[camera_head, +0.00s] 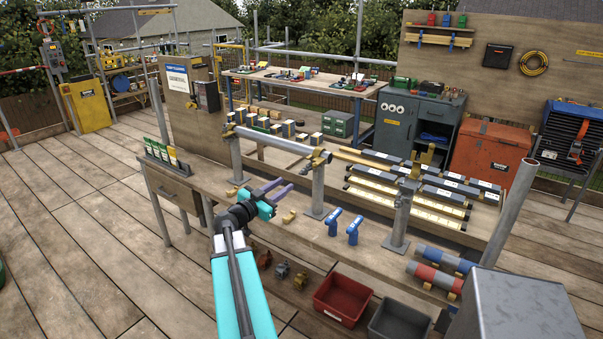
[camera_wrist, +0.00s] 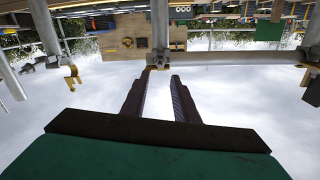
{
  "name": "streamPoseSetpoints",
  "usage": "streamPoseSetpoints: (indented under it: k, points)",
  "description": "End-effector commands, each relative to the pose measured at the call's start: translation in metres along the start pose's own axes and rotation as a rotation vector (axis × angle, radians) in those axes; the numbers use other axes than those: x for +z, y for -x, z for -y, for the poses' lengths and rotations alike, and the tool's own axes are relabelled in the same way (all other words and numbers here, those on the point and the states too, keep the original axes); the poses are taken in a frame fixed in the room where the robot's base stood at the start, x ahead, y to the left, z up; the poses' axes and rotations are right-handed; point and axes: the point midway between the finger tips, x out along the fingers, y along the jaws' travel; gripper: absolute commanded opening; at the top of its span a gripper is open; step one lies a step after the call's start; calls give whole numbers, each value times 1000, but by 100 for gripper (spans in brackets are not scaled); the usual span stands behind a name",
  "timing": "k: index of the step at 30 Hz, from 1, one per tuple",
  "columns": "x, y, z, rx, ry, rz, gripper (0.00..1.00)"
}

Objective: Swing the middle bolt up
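A brass coupler (camera_head: 318,157) sits on top of the middle post (camera_head: 318,187), at the right end of a grey horizontal tube (camera_head: 272,143). It also shows in the wrist view (camera_wrist: 158,60), where the scene appears upside down. The middle bolt is too small to make out apart from this coupler, so its angle cannot be told. My gripper (camera_head: 279,188) is left of the middle post in the head view. In the wrist view its two dark fingers (camera_wrist: 158,92) are apart with nothing between them. The coupler lies beyond the fingertips, apparently untouched.
The left post (camera_head: 235,157) carries the tube's other end. The right post (camera_head: 401,213) has a brass coupler whose raised yellow part (camera_wrist: 72,75) shows in the wrist view. Two blue tools (camera_head: 352,230) stand on the bench. A red bin (camera_head: 342,299) sits below.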

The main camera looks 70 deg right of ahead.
Motion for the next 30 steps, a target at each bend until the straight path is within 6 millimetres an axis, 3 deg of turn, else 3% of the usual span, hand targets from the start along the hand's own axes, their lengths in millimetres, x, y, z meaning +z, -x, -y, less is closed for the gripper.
streamPoseSetpoints:
  k: [21,30]
  points:
    - [-2,-88,2,1,0,0,27]
    - [-1,-111,1,-1,1,0,27]
